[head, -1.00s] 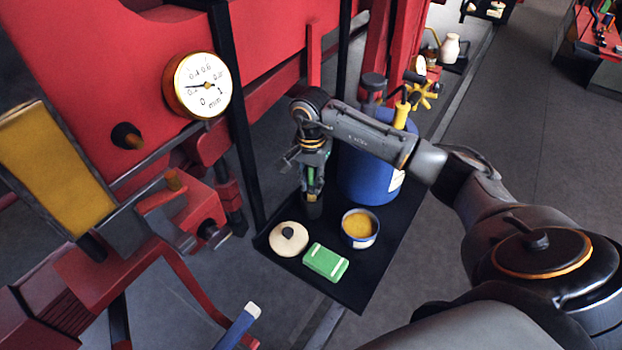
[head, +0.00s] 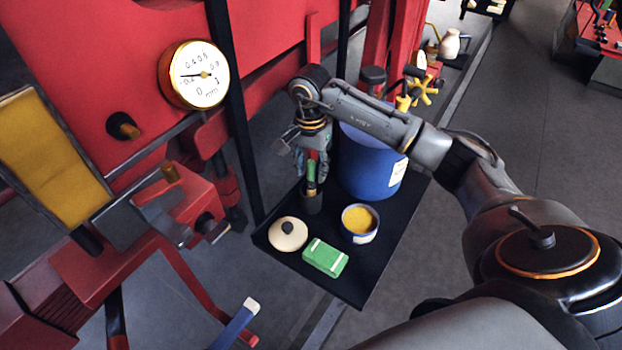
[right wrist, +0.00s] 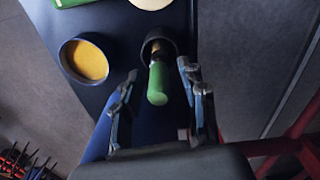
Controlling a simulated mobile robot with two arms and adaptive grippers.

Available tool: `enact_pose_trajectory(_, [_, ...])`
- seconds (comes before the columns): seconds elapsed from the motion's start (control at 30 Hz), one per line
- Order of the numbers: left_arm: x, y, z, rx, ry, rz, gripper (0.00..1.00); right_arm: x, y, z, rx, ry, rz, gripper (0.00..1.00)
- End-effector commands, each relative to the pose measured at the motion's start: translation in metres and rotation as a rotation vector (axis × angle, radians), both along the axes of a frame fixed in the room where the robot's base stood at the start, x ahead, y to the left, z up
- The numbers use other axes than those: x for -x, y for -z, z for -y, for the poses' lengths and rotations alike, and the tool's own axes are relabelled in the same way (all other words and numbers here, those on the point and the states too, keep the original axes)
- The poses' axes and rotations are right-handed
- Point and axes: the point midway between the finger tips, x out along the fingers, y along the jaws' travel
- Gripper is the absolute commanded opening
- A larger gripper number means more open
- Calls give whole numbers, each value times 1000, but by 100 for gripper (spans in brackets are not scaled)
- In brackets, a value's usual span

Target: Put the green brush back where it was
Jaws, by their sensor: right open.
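The green brush (head: 311,174) stands in a small dark cup (head: 312,204) on the black tray (head: 372,270). In the right wrist view its green handle (right wrist: 157,86) points up out of the dark cup (right wrist: 147,46), leaning slightly. My right gripper (head: 311,178) is above the cup with its fingers on either side of the handle. In the right wrist view the right gripper's fingers (right wrist: 157,74) are spread, with a visible gap to the handle on both sides. The brush's lower end is hidden inside the cup. My left gripper is not in view.
On the tray a blue drum (head: 370,165) stands right behind the cup. A tin of yellow paste (head: 360,224), a cream lid (head: 287,234) and a green box (head: 325,258) lie in front. A dark post (head: 240,130) rises at the tray's left edge.

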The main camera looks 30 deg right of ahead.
Motion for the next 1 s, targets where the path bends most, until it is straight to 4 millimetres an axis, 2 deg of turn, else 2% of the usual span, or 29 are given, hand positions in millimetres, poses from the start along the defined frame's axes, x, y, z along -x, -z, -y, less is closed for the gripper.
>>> enact_pose_trajectory(0.03, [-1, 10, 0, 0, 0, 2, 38, -2, -9, 1, 1, -1, 9, 42])
enact_pose_trajectory(0.1, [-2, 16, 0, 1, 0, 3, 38, -2, -25, 0, 1, 0, 8, 42])
enact_pose_trajectory(0.3, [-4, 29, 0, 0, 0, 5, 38, -1, -63, 0, 1, 0, 6, 42])
enact_pose_trajectory(0.4, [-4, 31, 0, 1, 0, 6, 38, -1, -76, 0, 0, 0, 4, 42])
enact_pose_trajectory(0.6, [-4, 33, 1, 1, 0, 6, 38, 0, -86, 0, -1, 0, -1, 42])
enact_pose_trajectory(1.0, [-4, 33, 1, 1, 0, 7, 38, 0, -87, 0, -1, 0, -1, 42])
